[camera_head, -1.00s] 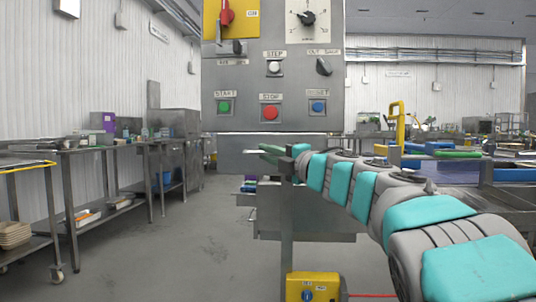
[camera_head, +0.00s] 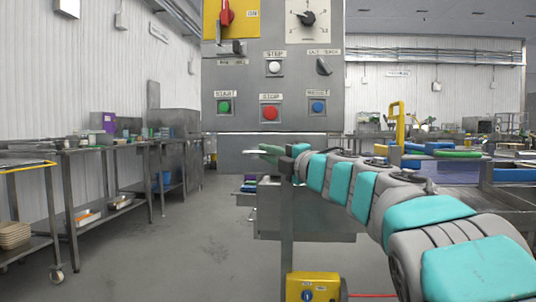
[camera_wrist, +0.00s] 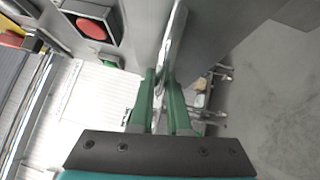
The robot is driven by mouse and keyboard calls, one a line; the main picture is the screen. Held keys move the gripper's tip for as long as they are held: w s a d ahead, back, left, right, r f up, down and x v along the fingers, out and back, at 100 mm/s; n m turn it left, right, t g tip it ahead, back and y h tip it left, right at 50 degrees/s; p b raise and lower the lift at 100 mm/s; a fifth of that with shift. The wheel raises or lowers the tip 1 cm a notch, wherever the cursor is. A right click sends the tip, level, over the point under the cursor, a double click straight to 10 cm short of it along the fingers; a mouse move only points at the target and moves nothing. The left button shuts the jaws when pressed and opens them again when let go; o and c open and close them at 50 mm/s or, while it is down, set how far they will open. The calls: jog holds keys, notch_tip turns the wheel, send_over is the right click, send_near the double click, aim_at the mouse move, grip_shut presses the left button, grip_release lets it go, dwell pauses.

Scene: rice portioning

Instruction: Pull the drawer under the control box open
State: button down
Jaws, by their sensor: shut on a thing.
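The control box (camera_head: 270,85) is a grey panel with switches and buttons. The grey drawer front (camera_head: 235,163) sits directly under it. The pale handle bar (camera_head: 232,151) shows in front of the drawer, left of my fingers. My gripper (camera_head: 268,149) reaches in from the right at the drawer's height. In the wrist view, my gripper's green fingers (camera_wrist: 162,85) are shut on the metal handle bar (camera_wrist: 178,35). My wrist hides the right part of the drawer front, and the drawer's inside is not seen.
A grey bin-like box (camera_head: 320,220) and a yellow box (camera_head: 312,287) stand below my arm. Steel benches (camera_head: 105,150) line the left wall. The floor (camera_head: 205,240) between is clear. A table with several items (camera_head: 460,165) is at right.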

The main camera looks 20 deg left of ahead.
jog(key=s+d, duration=0.2)
jog(key=s, duration=0.8)
jog(key=shift+d+b, duration=0.25)
jog(key=shift+b, duration=0.1)
jog(key=shift+s, duration=0.1)
jog(key=c, duration=0.9)
grip_release()
